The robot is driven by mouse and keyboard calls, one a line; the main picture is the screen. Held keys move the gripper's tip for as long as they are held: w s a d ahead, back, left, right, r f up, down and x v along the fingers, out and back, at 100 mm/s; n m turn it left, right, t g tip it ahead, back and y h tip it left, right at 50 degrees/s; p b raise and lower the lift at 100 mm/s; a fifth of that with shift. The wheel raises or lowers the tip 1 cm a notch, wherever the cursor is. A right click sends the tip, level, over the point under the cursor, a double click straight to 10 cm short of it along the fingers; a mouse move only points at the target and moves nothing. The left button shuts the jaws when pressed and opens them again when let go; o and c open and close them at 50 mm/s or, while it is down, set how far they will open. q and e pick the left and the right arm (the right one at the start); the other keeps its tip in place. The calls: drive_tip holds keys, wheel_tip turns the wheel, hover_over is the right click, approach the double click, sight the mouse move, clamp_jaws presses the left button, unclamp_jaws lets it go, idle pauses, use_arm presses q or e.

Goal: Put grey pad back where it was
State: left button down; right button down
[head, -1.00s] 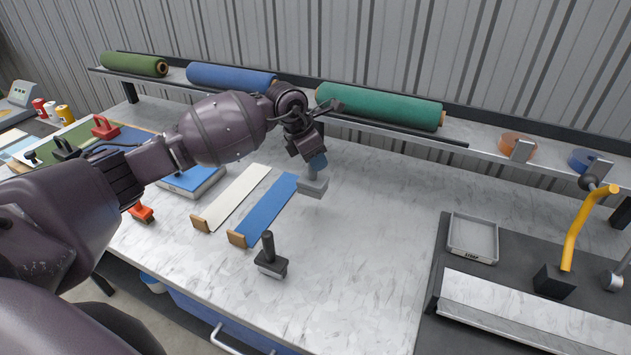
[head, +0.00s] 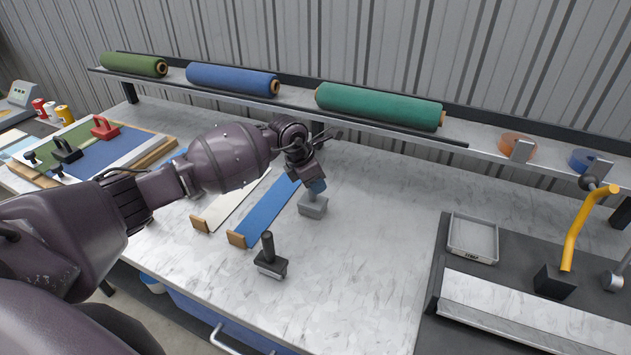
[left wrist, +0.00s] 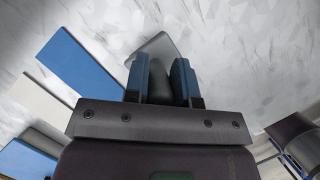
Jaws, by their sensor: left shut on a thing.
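The grey pad (head: 313,206) is a small grey block at the right of the blue strip, at or very near the marble worktop; I cannot tell whether it touches. My left gripper (head: 317,187) is above it, shut on its upper part. In the left wrist view, the blue fingers (left wrist: 161,82) close around a dark grip, and the grey pad (left wrist: 158,46) shows beyond them. My right gripper is not in view.
A blue strip (head: 264,212) and a white strip (head: 232,203) lie left of the pad. A black-handled tool (head: 269,258) stands in front. A grey tray (head: 472,238) lies on the dark mat at right. Turf rolls (head: 380,105) lie on the rear shelf. The worktop right of the pad is clear.

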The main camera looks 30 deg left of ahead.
sight(301, 203)
use_arm(q)
drive_tip(key=shift+f, duration=0.15)
drive_tip(key=c, duration=0.9)
unclamp_jaws()
drive_tip(key=shift+c, duration=0.2)
drive_tip(key=shift+r, duration=0.45)
drive_tip(key=v, duration=1.1)
drive_tip(key=shift+s+r, duration=0.15)
drive_tip(key=shift+r, duration=0.05)
drive_tip(key=shift+a, duration=0.1)
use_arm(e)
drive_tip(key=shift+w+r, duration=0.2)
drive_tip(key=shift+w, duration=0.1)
